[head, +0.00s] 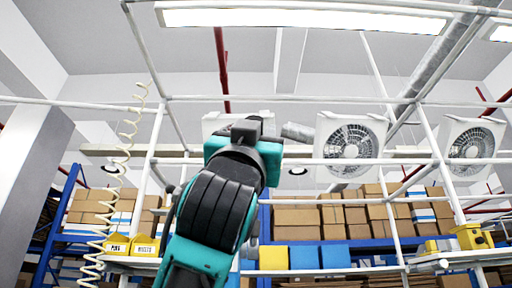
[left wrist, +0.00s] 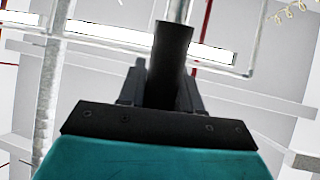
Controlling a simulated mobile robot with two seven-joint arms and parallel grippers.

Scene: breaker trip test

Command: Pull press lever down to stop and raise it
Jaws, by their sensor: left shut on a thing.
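The press lever shows in the left wrist view as a thick black handle (left wrist: 171,62) with a thin metal rod (left wrist: 180,10) running up out of it. My left gripper (left wrist: 160,95) is shut on this handle, one grey finger on each side. In the head view my teal and black left arm rises from the bottom centre, and its gripper (head: 250,128) is up high, level with the wall fans. The arm and gripper hide most of the lever and the press there. My right gripper is in neither view.
White frame poles (head: 150,165) and crossbars surround the arm. A coiled cream hose (head: 122,170) hangs at left. Yellow labelled bins (head: 117,243) stand at lower left. Shelves with cardboard boxes (head: 296,217), yellow and blue bins stand behind. A yellow device (head: 470,237) sits at right.

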